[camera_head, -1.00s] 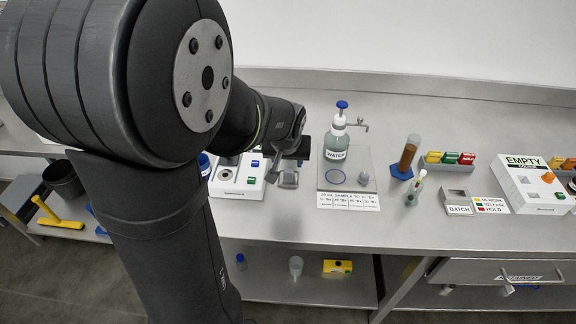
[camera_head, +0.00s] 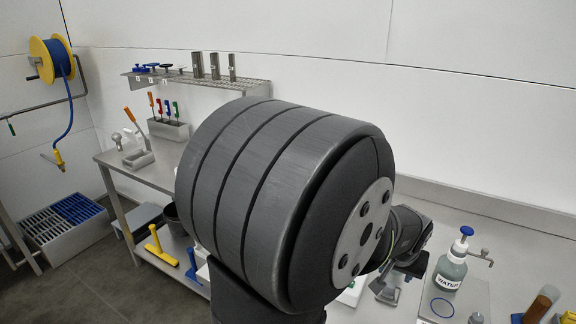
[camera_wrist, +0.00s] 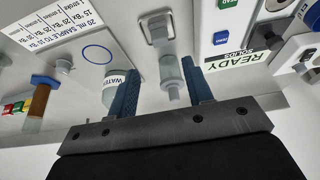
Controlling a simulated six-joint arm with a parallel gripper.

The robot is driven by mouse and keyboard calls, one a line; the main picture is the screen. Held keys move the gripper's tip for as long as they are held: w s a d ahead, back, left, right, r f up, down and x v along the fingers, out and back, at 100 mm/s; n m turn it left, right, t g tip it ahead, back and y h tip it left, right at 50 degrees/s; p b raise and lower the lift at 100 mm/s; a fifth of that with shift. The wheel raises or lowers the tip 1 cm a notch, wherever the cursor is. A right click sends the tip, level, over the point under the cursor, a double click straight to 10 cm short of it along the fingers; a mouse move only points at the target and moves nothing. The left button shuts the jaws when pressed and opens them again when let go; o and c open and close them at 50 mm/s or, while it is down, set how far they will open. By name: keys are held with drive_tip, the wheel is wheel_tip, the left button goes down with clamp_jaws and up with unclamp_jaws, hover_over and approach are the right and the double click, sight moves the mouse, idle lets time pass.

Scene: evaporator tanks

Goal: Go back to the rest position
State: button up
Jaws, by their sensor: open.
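My gripper (camera_wrist: 160,72) is open in the wrist view, its two blue-grey fingers spread apart. A clear, grey-capped vial-like piece (camera_wrist: 172,82) shows in the gap between the fingers; neither finger visibly touches it. In the head view my dark arm fills the middle, and its wrist end hangs over the bench at the lower right. The fingertips are hard to make out there. The water bottle (camera_head: 451,270) with a blue pump top stands upright to the right of my wrist. It is partly hidden behind a finger in the wrist view (camera_wrist: 112,88).
The white READY box (camera_wrist: 262,58) lies to the right in the wrist view. A brown-filled tube (camera_wrist: 38,102) stands at the left. In the head view, a wall shelf (camera_head: 200,82) holds metal parts, and a tool holder (camera_head: 168,130) stands on the left bench. A hose reel (camera_head: 52,58) hangs far left.

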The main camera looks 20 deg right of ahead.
sight(391, 285)
drive_tip(key=x, duration=1)
drive_tip(key=shift+w+f, duration=0.1)
drive_tip(key=shift+f, duration=0.3)
drive_tip(key=shift+r, duration=0.1)
drive_tip(key=shift+r, duration=0.1)
